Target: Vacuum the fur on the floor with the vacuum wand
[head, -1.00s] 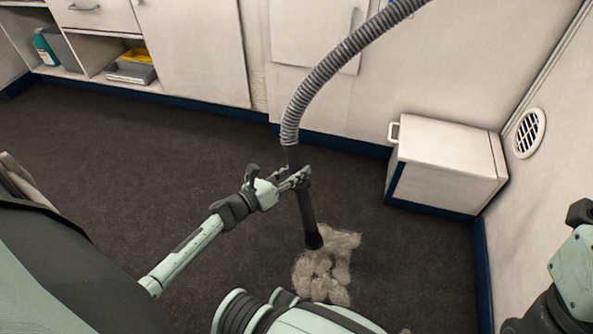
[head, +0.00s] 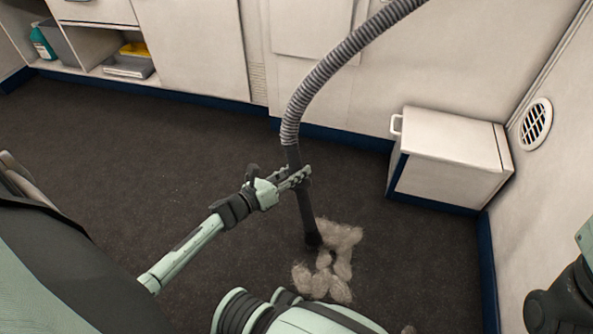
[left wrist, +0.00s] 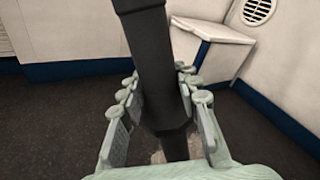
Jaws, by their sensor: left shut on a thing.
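The black vacuum wand (head: 307,215) hangs down from a ribbed grey hose (head: 330,72), and its lower end is at the left edge of the fur. My left gripper (head: 297,178) is shut around the wand's upper part. In the left wrist view the wand (left wrist: 155,70) passes between the two fingers of the gripper (left wrist: 165,115). Pale clumps of fur (head: 340,262) lie on the dark floor, right of and below the wand tip. In the left wrist view the fur is mostly hidden behind the wand and gripper. My right gripper is not in view.
A white step-like box (head: 455,155) with a handle stands against the wall at right, below a round vent (head: 535,124). White cabinets (head: 200,50) line the back, with a grey bin and a teal bottle (head: 42,42) on open shelves. The dark floor (head: 130,150) at left is clear.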

